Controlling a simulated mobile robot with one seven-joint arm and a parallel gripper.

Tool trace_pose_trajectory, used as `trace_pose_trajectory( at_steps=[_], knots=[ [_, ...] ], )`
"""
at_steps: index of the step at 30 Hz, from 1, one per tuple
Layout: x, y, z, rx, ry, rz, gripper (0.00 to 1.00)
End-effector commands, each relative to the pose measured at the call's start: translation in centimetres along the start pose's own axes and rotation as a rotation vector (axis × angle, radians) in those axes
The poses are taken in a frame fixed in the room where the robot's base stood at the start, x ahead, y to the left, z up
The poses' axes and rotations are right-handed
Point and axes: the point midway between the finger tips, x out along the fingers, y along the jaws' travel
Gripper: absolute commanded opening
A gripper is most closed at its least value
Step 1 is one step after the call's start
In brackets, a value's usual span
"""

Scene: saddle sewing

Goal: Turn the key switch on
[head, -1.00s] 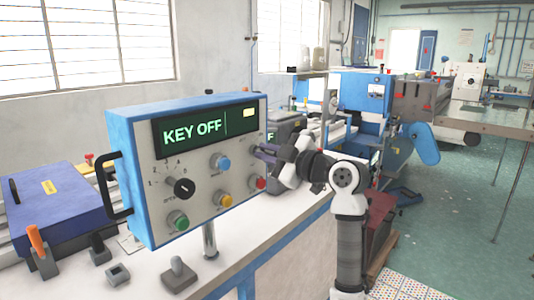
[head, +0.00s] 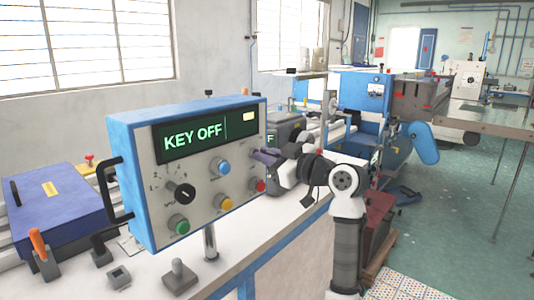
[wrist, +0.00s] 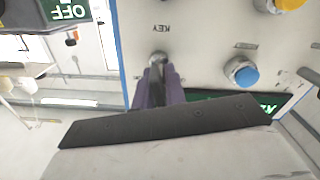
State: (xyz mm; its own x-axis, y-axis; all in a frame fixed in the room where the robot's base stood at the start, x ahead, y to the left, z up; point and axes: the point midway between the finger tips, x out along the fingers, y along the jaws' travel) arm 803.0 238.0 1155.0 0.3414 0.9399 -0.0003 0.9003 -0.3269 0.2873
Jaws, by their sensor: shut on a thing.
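The blue-framed control panel (head: 187,152) shows "KEY OFF" in green on its display (head: 193,136). In the head view my gripper (head: 256,154) is at the panel's right side, its purple fingers against the face. In the wrist view the panel appears upside down, and the key switch (wrist: 158,57) sits beside the word "KEY". My gripper (wrist: 158,78) is shut on the key switch, with its fingers close together around it. The fingers hide most of the key, so its angle cannot be told.
Beside the key switch is a blue button (wrist: 241,72). The panel also has a black dial (head: 180,191) and green (head: 178,224), yellow (head: 223,202) and red (head: 257,185) buttons. A blue machine (head: 362,110) stands behind my arm.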

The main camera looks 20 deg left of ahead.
Motion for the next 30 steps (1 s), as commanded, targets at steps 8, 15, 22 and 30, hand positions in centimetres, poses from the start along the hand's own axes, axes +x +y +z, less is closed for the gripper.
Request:
trace_pose_trajectory(
  at_steps=[8,15,22,30],
  knots=[
    [0.01,0.19,-0.23,0.262,0.000,-0.001,0.00],
    [0.02,0.34,-0.23,0.491,0.001,-0.001,0.00],
    [-0.02,0.51,-0.17,0.706,0.001,0.000,0.00],
    [0.02,0.56,-0.03,0.915,0.000,-0.001,0.00]
  ],
)
